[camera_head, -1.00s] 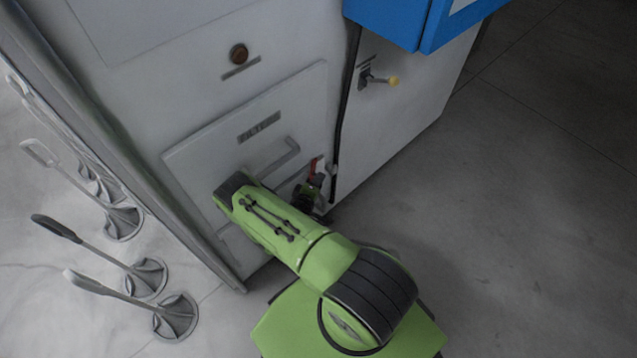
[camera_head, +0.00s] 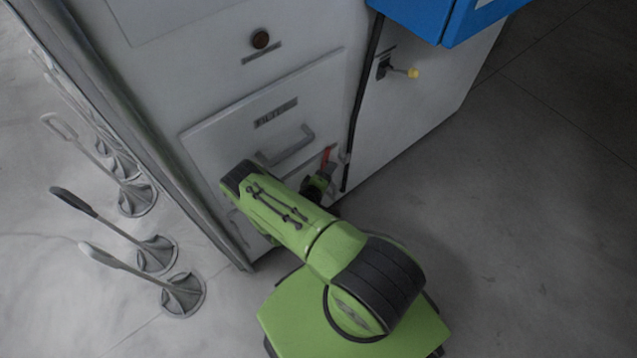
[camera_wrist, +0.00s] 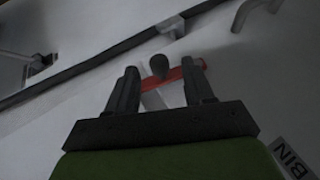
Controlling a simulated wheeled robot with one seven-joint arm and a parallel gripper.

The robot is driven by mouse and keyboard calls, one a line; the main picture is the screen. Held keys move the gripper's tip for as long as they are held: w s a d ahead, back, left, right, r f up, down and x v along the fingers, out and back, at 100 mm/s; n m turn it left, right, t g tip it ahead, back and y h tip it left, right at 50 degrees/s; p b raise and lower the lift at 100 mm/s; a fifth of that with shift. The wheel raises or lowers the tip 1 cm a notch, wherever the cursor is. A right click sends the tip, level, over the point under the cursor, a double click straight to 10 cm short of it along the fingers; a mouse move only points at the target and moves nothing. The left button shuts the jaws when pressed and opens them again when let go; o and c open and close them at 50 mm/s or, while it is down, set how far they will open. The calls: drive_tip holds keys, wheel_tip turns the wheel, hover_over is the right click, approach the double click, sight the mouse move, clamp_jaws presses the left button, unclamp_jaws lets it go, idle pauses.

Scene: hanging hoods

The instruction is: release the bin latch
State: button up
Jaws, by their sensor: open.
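My gripper (camera_wrist: 161,70) is open, with one finger on each side of the knob and the red bar running across behind the fingers. I cannot tell whether either finger touches the latch. A "BIN" label (camera_wrist: 292,157) sits at lower right in the wrist view. My arm hides the bin front in the head view.
The white cabinet (camera_head: 215,95) has a "FILTER" panel with a grey handle (camera_head: 287,150) above my arm. A yellow-tipped lever (camera_head: 402,71) and a blue box (camera_head: 421,18) are further right. Floor at right is clear.

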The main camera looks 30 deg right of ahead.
drive_tip(key=p+v, duration=0.4)
drive_tip(key=v, duration=0.9)
drive_tip(key=shift+a+r, duration=0.2)
drive_tip(key=shift+s, duration=0.1)
